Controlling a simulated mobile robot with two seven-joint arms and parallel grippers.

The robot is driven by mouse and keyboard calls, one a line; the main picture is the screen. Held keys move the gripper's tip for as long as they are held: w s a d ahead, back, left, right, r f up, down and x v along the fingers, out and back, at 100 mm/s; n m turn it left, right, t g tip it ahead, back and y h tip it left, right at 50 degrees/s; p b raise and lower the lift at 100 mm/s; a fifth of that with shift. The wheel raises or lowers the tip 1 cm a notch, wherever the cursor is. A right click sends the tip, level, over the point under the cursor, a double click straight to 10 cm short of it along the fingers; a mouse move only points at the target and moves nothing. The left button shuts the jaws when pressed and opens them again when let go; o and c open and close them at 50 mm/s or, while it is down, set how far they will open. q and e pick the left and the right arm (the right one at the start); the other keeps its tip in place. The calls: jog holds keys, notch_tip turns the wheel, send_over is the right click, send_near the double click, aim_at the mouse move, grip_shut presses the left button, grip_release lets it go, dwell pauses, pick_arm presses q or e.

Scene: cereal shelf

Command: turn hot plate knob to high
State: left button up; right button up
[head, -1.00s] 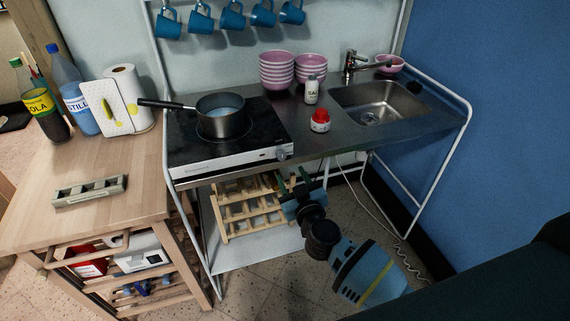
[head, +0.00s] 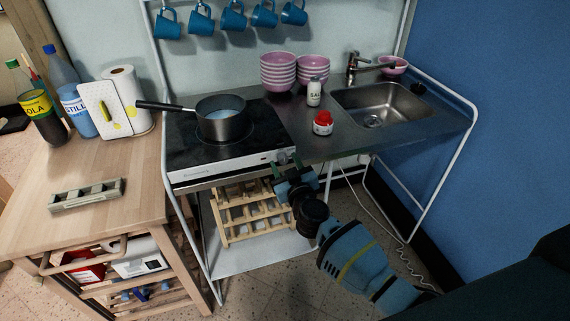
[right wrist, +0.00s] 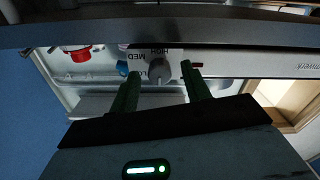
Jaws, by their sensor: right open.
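The hot plate (head: 180,152) stands on the counter with a dark top and a white front panel. Its grey knob (head: 283,156) is at the panel's right end. In the right wrist view the knob (right wrist: 159,73) shows between the fingers, with the labels LO, MED and HIGH beside it. My right gripper (head: 288,168) is open and empty, just in front of and below the knob. Its green fingertips (right wrist: 160,78) lie on either side of the knob in the wrist picture; I cannot tell whether they touch it. My left gripper is not in view.
A dark pot (head: 222,122) with pale liquid sits on the hot plate, its handle pointing left. A red-lidded jar (head: 323,124) and a salt shaker (head: 313,95) stand right of the hot plate. A wooden rack (head: 250,208) is on the shelf below.

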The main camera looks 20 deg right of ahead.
jog(key=shift+c, duration=0.8)
jog(key=c, duration=0.8)
jog(key=shift+r, duration=0.1)
